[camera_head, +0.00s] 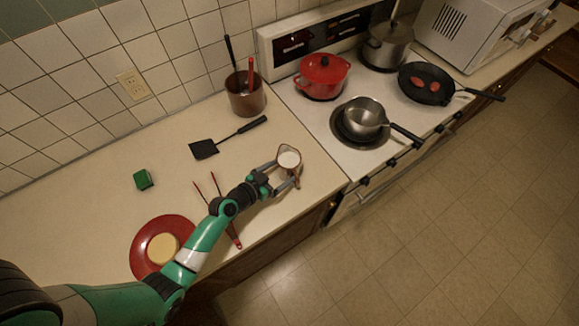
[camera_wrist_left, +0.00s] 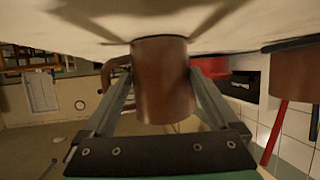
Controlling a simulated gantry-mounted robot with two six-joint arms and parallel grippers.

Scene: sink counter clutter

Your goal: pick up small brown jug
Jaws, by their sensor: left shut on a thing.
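The small brown jug (camera_head: 291,171) stands upright on the counter near its front edge, close to the stove, with something white inside it. My left gripper (camera_head: 279,173) reaches it from the left and is shut on it. In the left wrist view, which looks upside down, the jug (camera_wrist_left: 163,85) sits between the two fingers of the left gripper (camera_wrist_left: 162,92). Its handle shows at the left there. Whether the jug still touches the counter is hard to tell. My right gripper is not in view.
Tongs (camera_head: 235,236) lie under my left arm, near a red plate (camera_head: 141,240) holding a pale round thing. A black spatula (camera_head: 204,149) lies behind, and a brown utensil crock (camera_head: 245,101) stands farther back. The stove holds a saucepan (camera_head: 362,116), red pot (camera_head: 321,78) and frying pan (camera_head: 427,85).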

